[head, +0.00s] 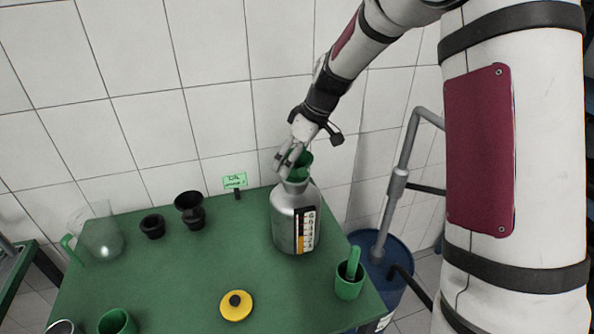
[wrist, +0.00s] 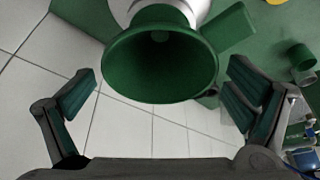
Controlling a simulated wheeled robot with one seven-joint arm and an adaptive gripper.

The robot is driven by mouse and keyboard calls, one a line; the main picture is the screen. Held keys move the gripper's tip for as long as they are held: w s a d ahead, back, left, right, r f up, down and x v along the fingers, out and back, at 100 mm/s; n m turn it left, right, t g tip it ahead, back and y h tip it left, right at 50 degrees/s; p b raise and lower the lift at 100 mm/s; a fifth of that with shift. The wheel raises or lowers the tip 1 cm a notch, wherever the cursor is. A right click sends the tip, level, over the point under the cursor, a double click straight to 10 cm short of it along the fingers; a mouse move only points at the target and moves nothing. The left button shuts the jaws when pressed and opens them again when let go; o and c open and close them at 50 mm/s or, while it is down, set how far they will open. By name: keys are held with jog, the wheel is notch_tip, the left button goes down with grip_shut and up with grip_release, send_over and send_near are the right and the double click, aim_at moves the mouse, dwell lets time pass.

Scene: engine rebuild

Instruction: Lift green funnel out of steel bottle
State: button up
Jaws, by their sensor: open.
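The steel bottle (head: 290,222) stands upright near the right back of the green table, with a level scale on its side. The green funnel (head: 301,168) sits in the bottle's mouth. In the wrist view the funnel's wide rim (wrist: 160,60) faces the camera, and part of the pale bottle shows behind it. My gripper (head: 285,165) is at the funnel, seen from the side in the head view. In the wrist view my gripper (wrist: 163,95) is open, with one finger on each side of the funnel and visible gaps to both. The funnel's spout is hidden inside the bottle.
A yellow cap (head: 236,305) and green cups (head: 349,286) are in front. A blue drum (head: 385,250) stands right of the table.

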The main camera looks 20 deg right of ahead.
jog(key=shift+f, duration=0.15)
jog(key=c, duration=1.3)
jog(key=shift+c, duration=0.2)
